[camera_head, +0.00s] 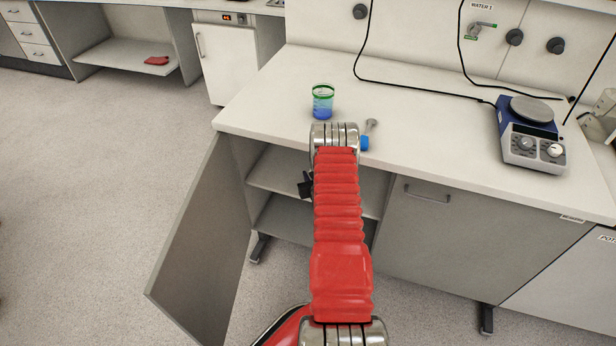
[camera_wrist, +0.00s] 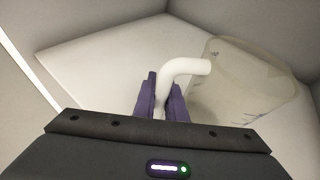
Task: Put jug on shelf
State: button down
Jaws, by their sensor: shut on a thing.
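In the wrist view, my gripper (camera_wrist: 162,100) has its purple fingers shut on the white handle (camera_wrist: 185,67) of a translucent jug (camera_wrist: 245,80). The jug's body lies to the right of the fingers, with pale surfaces around it. I cannot tell whether its base touches a surface. In the head view, the shelf (camera_head: 262,178) is inside the open cabinet under the bench. My arm reaches down in front of this cabinet and hides part of it. The jug cannot be made out in the head view.
The cabinet door (camera_head: 190,255) stands open at the left. On the bench (camera_head: 430,130) above are a beaker with blue liquid (camera_head: 322,105), a small blue-ended item (camera_head: 366,140) and a hotplate stirrer (camera_head: 530,140). Open floor (camera_head: 90,190) lies to the left.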

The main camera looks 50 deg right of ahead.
jog(key=c, duration=1.8)
grip_release()
jog(key=shift+f, duration=0.1)
jog(key=v, duration=1.2)
jog(key=shift+a, duration=0.1)
